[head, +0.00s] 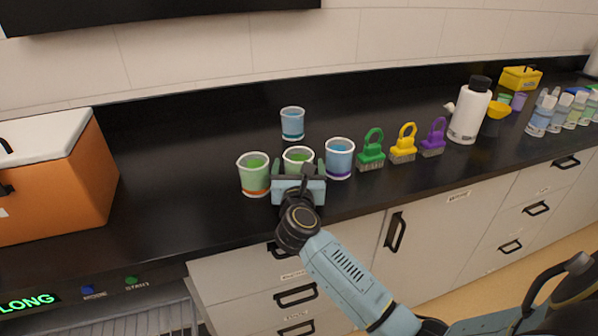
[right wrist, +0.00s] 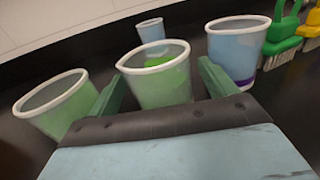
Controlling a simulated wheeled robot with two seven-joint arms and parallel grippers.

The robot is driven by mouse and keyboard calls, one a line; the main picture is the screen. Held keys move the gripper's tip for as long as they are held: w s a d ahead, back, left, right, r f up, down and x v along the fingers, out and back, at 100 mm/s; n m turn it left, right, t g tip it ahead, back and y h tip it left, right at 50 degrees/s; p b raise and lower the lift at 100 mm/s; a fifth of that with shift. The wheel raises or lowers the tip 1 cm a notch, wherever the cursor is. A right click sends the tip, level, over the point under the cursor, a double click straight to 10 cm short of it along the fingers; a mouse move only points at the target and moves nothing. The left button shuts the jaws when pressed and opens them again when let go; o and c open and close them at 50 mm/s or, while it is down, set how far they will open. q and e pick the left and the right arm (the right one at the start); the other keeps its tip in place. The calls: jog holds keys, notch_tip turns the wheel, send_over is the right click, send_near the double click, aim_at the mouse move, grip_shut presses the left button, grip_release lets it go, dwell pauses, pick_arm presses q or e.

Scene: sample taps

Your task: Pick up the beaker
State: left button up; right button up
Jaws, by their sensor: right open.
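A green beaker (head: 298,154) with a white rim stands on the black counter, in the middle of the front row. My right gripper (head: 299,170) is open at its front side. In the right wrist view the same green beaker (right wrist: 160,82) stands between the two green fingers of the gripper (right wrist: 158,75), which look apart from it. Its lower part is hidden by the gripper. A green beaker with an orange band (head: 254,176) stands to the left, and a blue beaker with a purple band (head: 339,159) to the right. Another blue beaker (head: 292,124) stands behind. My left gripper is not in view.
Green (head: 371,152), yellow (head: 403,146) and purple (head: 434,140) brushes stand to the right, then a white bottle (head: 468,115). An orange box (head: 60,180) with a white lid sits at the left. The counter between box and beakers is clear.

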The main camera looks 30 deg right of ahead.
aim_at(299, 157)
jog(key=x, duration=0.2)
jog(key=shift+w+d, duration=0.2)
jog(key=shift+w, duration=0.05)
jog(key=shift+w+d, duration=0.15)
jog(key=shift+w, duration=0.05)
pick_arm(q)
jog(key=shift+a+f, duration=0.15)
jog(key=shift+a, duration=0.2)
pick_arm(e)
jog(key=shift+c, duration=0.4)
jog(key=c, duration=0.9)
jog(key=shift+r, duration=0.15)
jog(key=shift+c, duration=0.3)
